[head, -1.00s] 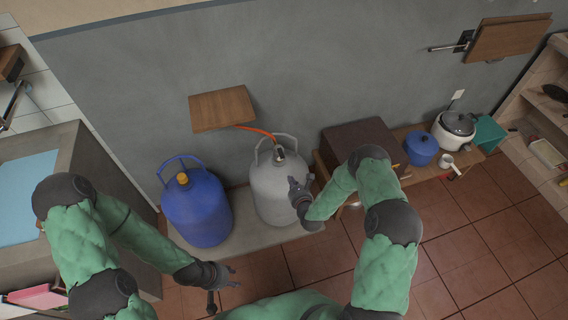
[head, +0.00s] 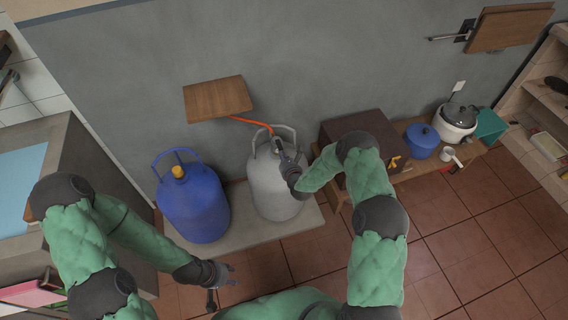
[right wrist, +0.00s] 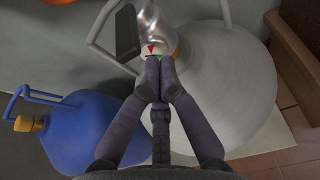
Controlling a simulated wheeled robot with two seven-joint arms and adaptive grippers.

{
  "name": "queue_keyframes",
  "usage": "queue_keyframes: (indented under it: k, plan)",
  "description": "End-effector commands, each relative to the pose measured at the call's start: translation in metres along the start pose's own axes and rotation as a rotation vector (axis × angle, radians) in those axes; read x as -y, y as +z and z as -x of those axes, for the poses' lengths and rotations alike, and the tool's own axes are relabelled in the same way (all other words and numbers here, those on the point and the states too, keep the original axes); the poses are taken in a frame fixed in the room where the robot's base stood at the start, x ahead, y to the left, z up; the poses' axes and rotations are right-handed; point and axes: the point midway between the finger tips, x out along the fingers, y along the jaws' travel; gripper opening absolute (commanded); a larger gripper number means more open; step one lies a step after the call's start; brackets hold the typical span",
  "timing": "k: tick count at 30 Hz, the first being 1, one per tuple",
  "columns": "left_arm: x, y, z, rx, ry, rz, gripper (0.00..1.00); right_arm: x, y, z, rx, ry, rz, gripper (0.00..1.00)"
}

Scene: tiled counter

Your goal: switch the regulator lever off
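The grey gas cylinder (head: 277,195) stands on a low slab with the silver regulator (right wrist: 149,22) on top, joined to an orange hose (head: 250,122). The right gripper also shows beside the cylinder top in the head view (head: 284,157). My left gripper (head: 231,275) is open and empty, low in front.
A blue cylinder (head: 195,208) stands left of the grey one. A wooden wall shelf (head: 218,98) is above. The grey cylinder's handle (right wrist: 104,40) arches around the regulator. A brown box (head: 335,131), a blue pot (head: 421,143) and a rice cooker (head: 455,124) stand to the right.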

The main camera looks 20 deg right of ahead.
Motion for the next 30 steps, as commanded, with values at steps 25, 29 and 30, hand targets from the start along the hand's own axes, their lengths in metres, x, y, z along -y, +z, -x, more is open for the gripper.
queue_keyframes:
  k: [25,29,30]
  plan:
    - [-0.002,0.0,0.004,0.0,0.0,0.0,0.4,-0.006,0.019,0.007,-0.049,0.001,-0.001,0.0]
    - [-0.003,0.0,0.008,0.0,0.0,0.0,0.4,-0.01,0.019,0.007,-0.091,0.001,0.0,0.0]
    - [-0.003,0.0,0.008,0.0,0.0,0.0,0.4,-0.011,0.019,0.007,-0.097,0.001,0.0,0.0]
